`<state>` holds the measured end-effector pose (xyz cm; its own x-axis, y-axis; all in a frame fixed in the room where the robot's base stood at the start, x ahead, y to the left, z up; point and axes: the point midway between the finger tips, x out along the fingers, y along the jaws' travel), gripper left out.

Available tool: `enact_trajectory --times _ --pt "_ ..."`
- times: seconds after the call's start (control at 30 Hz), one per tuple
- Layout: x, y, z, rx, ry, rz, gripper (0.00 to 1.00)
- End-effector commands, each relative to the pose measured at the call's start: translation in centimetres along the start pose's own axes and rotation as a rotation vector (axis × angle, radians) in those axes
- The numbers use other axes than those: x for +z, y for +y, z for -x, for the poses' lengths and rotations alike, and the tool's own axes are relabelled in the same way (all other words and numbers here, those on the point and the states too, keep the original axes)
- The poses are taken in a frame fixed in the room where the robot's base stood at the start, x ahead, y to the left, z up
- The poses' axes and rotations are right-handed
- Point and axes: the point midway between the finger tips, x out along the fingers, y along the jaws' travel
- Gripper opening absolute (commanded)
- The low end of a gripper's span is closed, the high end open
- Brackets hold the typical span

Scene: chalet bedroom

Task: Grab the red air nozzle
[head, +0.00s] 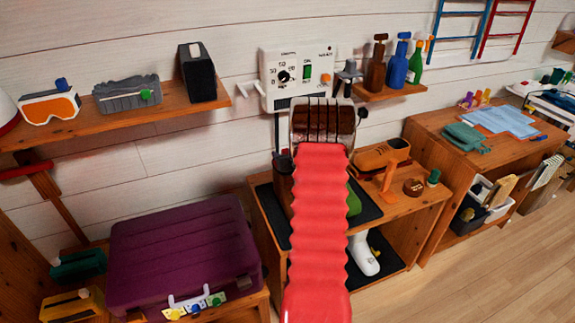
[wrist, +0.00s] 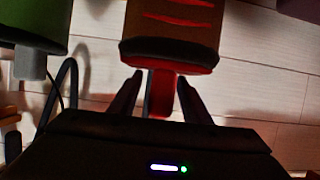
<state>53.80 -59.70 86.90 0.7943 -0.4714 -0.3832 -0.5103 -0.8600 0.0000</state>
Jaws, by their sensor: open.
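In the wrist view, the red air nozzle (wrist: 163,88) shows as a narrow red piece with dark edges below a larger dark-and-red body with red slots (wrist: 175,22). My gripper (wrist: 160,76) is open, with one dark finger on each side of the nozzle. Small gaps show beside it, and I cannot tell whether either finger touches. In the head view, my red ribbed arm reaches up the middle toward the wall and covers the nozzle and my fingers, so neither can be made out there.
A white control box (head: 297,75) hangs on the wall beyond my arm. A purple suitcase (head: 180,250) lies at left. A green object (wrist: 35,25) is close at the wrist view's upper left.

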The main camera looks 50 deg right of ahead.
Motion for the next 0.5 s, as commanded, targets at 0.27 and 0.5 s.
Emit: enact_trajectory --times 0.27,0.5 --pt "0.00 -0.01 -0.90 0.000 0.000 0.000 0.44" --pt "-0.02 -0.03 -0.88 0.000 0.000 0.000 0.44"
